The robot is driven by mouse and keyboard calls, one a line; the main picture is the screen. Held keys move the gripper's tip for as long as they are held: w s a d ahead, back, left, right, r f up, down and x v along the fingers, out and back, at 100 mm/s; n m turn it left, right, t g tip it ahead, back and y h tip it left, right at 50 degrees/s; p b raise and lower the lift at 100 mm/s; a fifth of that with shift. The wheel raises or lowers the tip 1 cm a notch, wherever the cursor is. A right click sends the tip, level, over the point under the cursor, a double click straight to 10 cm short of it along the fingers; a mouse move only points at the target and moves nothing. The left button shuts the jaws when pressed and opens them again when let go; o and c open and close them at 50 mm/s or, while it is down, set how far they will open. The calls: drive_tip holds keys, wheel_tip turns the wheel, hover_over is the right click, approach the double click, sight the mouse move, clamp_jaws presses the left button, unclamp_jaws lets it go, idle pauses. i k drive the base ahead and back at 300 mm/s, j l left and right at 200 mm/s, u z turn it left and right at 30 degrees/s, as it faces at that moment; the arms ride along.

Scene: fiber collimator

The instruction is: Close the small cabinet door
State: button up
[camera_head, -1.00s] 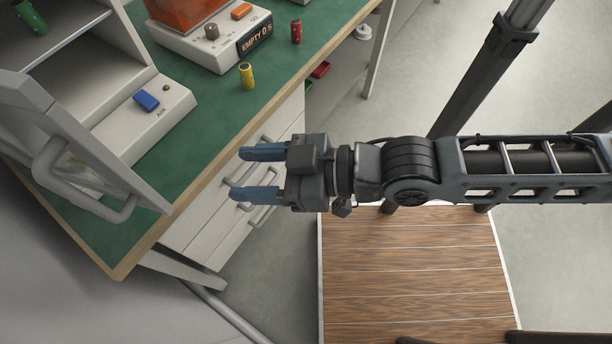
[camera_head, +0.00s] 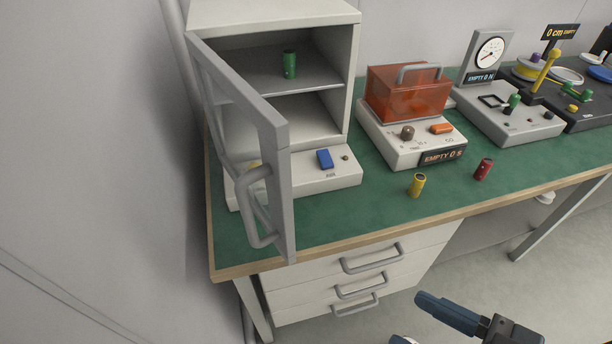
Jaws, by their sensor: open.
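The small cabinet (camera_head: 352,75) stands at the left end of the green bench. Its framed door (camera_head: 278,165) is hinged on the left and stands open, swung out toward the front of the bench. A grey bar handle (camera_head: 256,205) is on the door. A green cylinder (camera_head: 290,64) stands on the cabinet's upper shelf. My gripper (camera_head: 425,322) shows only in part at the bottom edge, with blue fingers. It is open, in front of the drawers, to the right of the door and apart from it.
The green bench top (camera_head: 340,215) holds a yellow cylinder (camera_head: 417,185), a red cylinder (camera_head: 483,169) and a device with an orange cover (camera_head: 405,98). Drawers with bar handles (camera_head: 372,258) are below. A wall is close on the left.

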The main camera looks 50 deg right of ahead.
sight(273, 129)
drive_tip(key=k+j+u, duration=0.1)
drive_tip(key=k+u, duration=0.2)
drive_tip(key=k, duration=0.15)
drive_tip(key=k+j+u, duration=0.3)
drive_tip(key=k+l, duration=0.1)
